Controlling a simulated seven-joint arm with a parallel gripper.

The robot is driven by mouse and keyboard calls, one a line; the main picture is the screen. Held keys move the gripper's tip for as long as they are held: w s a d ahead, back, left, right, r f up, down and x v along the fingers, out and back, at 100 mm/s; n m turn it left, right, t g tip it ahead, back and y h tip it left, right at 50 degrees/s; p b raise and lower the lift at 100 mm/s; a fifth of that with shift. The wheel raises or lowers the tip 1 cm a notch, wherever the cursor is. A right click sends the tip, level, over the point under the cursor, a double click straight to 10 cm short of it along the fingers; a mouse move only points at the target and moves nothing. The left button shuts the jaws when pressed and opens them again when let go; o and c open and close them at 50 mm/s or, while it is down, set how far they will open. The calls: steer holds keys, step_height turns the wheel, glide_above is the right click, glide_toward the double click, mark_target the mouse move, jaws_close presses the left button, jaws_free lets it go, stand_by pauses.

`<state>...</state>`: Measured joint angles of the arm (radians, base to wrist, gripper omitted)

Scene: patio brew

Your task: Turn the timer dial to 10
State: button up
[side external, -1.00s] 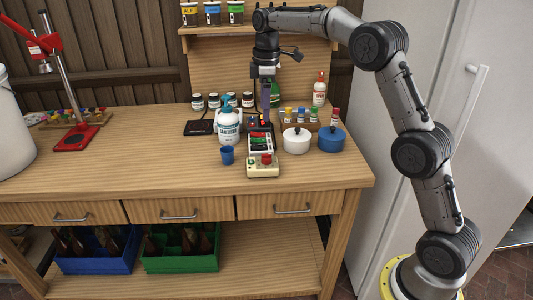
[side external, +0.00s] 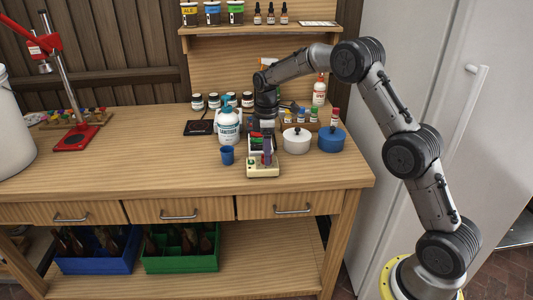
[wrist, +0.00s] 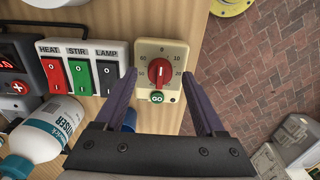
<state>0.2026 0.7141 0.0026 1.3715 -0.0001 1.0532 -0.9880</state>
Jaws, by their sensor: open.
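The timer (wrist: 143,48) is a cream box with a red dial (wrist: 160,71) ringed by small numbers and a green GO button (wrist: 157,96). A pale mark on the dial runs roughly up and down in the wrist view; which number it points at is too small to tell. My gripper (wrist: 161,75) is open, with its purple fingers on either side of the dial, apart from it. In the side view the timer (side external: 256,171) is at the front of the bench, and my gripper (side external: 267,158) is over it, partly hiding the dial.
The HEAT, STIR and LAMP switches (wrist: 80,73) sit just left of the timer in the wrist view. A sanitiser bottle (side external: 228,126), a blue cup (side external: 227,155), a white pot (side external: 296,141) and a blue pot (side external: 331,139) stand close by. The bench front (side external: 180,182) is clear.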

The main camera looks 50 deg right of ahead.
steer(key=shift+f, duration=0.5)
jaws_close()
steer(key=shift+m, duration=0.3)
steer(key=m, duration=0.4)
steer(key=shift+r+m, duration=0.1)
steer(key=shift+m, duration=0.2)
steer(key=m, duration=0.4)
steer(key=shift+m, duration=0.4)
